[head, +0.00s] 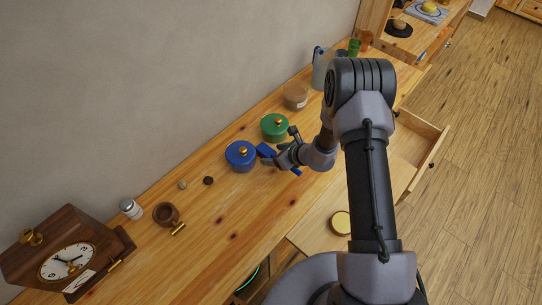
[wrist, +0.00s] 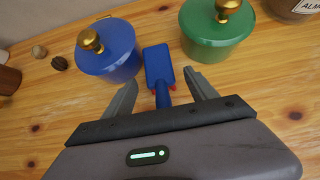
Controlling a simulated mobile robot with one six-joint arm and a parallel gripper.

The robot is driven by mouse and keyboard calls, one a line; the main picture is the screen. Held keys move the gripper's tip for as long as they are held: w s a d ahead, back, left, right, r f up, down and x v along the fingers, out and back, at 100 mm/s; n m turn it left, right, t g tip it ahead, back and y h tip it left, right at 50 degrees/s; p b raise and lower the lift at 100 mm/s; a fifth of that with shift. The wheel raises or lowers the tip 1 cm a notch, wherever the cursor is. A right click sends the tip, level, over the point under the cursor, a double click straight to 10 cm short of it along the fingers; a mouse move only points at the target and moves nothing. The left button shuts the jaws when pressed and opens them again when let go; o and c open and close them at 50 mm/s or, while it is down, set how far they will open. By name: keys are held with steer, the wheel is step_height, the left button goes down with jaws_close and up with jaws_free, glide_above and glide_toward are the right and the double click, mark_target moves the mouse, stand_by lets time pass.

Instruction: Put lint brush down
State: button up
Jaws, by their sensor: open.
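The lint brush (head: 265,150) is blue and appears to lie on the wooden counter, just right of the blue pot. In the wrist view its flat blue head (wrist: 158,66) points away from me, with small red parts near the neck. My gripper (wrist: 160,84) is open, one finger on each side of the brush's neck and handle, with visible gaps. In the head view my gripper (head: 279,148) is low over the counter at the brush and partly hides it. The far end of the handle is hidden by my gripper body in the wrist view.
A blue lidded pot (head: 241,156) and a green lidded pot (head: 275,127) stand close by. A jar (head: 295,96) stands farther back. A wooden mug (head: 166,214), a shaker (head: 130,208) and a clock (head: 68,262) are at left. An open drawer (head: 418,150) juts out at right.

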steer(key=x, duration=0.2)
steer(key=shift+w+a+f, duration=0.15)
steer(key=shift+f, duration=0.05)
steer(key=shift+r, duration=0.1)
jaws_close()
